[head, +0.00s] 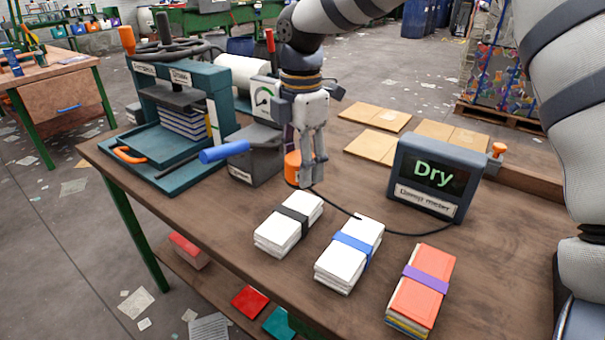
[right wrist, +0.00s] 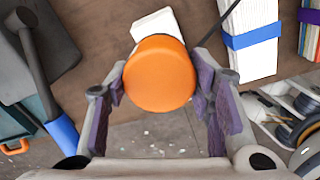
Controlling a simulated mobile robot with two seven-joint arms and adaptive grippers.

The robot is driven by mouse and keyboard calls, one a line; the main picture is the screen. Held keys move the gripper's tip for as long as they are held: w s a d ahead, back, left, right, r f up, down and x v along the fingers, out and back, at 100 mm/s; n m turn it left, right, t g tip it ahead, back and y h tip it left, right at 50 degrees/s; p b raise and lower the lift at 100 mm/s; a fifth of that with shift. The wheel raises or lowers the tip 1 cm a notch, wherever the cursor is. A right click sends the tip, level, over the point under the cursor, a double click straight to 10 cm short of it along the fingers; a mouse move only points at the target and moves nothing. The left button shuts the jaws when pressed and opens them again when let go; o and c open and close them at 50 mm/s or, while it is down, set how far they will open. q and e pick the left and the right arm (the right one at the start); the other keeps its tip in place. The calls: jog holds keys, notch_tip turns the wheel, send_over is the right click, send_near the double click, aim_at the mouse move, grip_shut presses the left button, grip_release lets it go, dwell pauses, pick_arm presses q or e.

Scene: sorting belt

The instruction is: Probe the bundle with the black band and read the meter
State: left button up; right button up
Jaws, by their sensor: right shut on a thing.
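My right gripper (head: 309,180) is shut on the orange probe handle (head: 292,168), behind the bundles. In the right wrist view the round orange handle (right wrist: 158,73) sits between the finger pads; its tip is hidden. A white bundle with a black band (head: 289,225) lies on the table in front of the gripper. White bundle with blue band (head: 348,254) and red-topped bundle with purple band (head: 420,290) lie to its right. The dark damp meter (head: 433,175) stands upright and reads "Dry" in green. A black cable (head: 385,231) runs beside it. My left gripper is not in view.
A teal press (head: 185,110) and a grey box-like device with a blue-handled lever (head: 225,151) stand left of the gripper. Flat tan cardboard pieces (head: 375,117) lie behind the meter. The table's front edge is close to the bundles.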

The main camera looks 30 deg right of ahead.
jog(key=shift+r, duration=1.2)
dwell(0.5)
